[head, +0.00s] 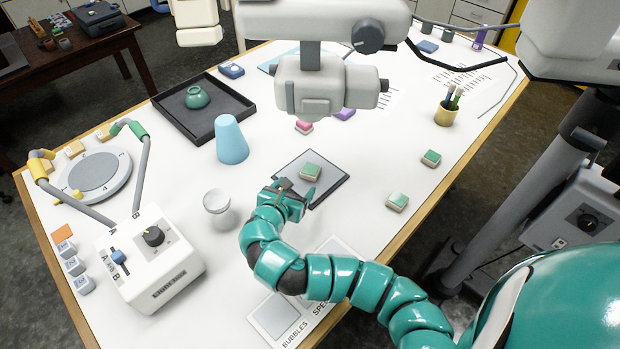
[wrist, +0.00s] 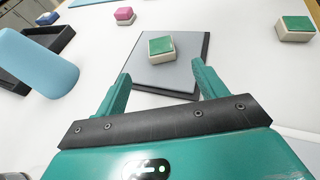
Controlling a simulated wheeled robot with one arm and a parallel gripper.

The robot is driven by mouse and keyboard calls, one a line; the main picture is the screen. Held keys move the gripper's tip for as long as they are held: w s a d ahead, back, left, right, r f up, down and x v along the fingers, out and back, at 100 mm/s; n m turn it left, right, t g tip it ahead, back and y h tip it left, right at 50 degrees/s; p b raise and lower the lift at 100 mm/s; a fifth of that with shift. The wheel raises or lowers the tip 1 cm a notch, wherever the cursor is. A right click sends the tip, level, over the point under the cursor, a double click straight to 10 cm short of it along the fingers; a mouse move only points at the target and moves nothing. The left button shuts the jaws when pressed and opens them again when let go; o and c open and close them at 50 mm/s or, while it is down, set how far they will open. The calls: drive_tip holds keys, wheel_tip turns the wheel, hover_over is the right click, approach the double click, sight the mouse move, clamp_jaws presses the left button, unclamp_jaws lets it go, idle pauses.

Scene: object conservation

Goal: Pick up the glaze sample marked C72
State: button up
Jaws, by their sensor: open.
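A glaze sample (head: 310,171) with a green top and pale base sits on a dark grey square plate (head: 326,187). In the wrist view the sample (wrist: 161,47) lies ahead of my fingers, on the plate (wrist: 150,76). My gripper (head: 287,192) is open and empty at the plate's near left edge; in the wrist view its fingers (wrist: 160,88) are spread apart. Two other green-topped samples stand to the right, one farther back (head: 431,158) and one nearer (head: 397,201). No marking C72 is readable on any of them.
A pink sample (head: 304,126) and a purple one (head: 345,113) lie behind the plate. A blue cone (head: 231,140), a white cup (head: 217,201) and a black tray (head: 170,124) with a green bowl (head: 197,97) stand left. A microscope-like head (head: 325,88) hangs above.

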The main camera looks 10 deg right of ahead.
sight(311, 167)
drive_tip(key=shift+b+x, duration=1.95)
drive_tip(key=shift+b, duration=1.1)
drive_tip(key=shift+b+x, duration=0.95)
drive_tip(key=shift+b, duration=0.25)
drive_tip(key=shift+w+d+p, duration=0.25)
drive_tip(key=shift+d+p, duration=0.05)
drive_tip(key=shift+p, duration=0.15)
drive_tip(key=shift+w+d+f, duration=0.25)
drive_tip(key=shift+w+d, duration=0.1)
drive_tip(key=shift+w, duration=0.15)
drive_tip(key=shift+w+d+p, duration=0.3)
drive_tip(key=shift+w+p, duration=0.2)
drive_tip(key=shift+p, duration=0.1)
drive_tip(key=p+x, duration=0.1)
drive_tip(key=x, duration=0.1)
drive_tip(key=shift+w+d+f, duration=0.1)
drive_tip(key=shift+w+d, duration=0.1)
drive_tip(key=shift+w, duration=0.1)
drive_tip(key=shift+w+d+f+p, duration=0.3)
drive_tip(key=shift+w+f, duration=0.05)
drive_tip(key=shift+w, duration=0.15)
drive_tip(key=shift+c, duration=0.2)
